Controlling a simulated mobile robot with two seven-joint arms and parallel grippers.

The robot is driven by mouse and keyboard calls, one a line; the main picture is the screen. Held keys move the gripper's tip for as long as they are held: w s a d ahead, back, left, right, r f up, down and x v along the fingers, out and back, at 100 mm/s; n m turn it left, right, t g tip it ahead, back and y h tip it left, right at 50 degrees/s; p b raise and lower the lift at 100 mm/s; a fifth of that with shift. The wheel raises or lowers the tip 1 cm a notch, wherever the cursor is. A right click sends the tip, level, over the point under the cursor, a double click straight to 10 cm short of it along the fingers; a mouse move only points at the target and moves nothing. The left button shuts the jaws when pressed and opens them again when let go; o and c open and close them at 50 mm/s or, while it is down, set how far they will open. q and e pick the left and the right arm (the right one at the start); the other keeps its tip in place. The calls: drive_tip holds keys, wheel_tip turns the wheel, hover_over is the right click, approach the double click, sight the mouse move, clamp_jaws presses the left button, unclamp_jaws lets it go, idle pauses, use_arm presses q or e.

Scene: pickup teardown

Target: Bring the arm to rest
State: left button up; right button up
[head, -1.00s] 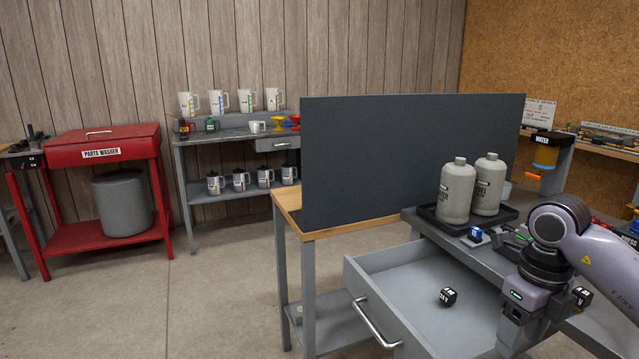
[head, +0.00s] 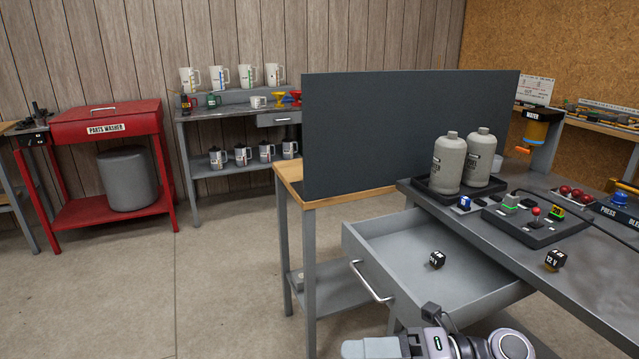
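My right arm (head: 480,346) shows at the bottom edge of the head view, low in front of the open drawer. Its grey and black wrist parts, with a small green light, lie across the lower edge. I cannot make out the gripper's fingertips, so its opening and whether it holds anything are unclear. My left arm and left gripper are not in view.
A dark upright panel (head: 405,135) stands behind. The floor at left is clear.

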drive_tip(key=w+d+f+m+t+h+p, duration=0.1)
drive_tip(key=d+f+m+t+h, duration=0.2)
drive_tip(key=m+t, duration=0.7)
drive_tip(key=w+d+f+m+t+h, duration=0.15)
drive_tip(key=d+m+t+h, duration=0.45)
drive_tip(key=m, duration=0.7)
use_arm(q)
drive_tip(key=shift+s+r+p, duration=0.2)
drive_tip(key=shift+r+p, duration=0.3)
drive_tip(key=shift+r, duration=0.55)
use_arm(e)
drive_tip(key=s+d+f+m+g+h, duration=0.2)
drive_tip(key=s+f+m, duration=0.4)
drive_tip(key=f, duration=0.3)
drive_tip(key=s+d+f+m+g+h, duration=0.3)
drive_tip(key=s+f+m, duration=0.3)
drive_tip(key=f, duration=0.3)
drive_tip(key=shift+s+d+f+g+h, duration=0.3)
drive_tip(key=shift+s+g+h, duration=0.3)
drive_tip(key=shift+s, duration=0.25)
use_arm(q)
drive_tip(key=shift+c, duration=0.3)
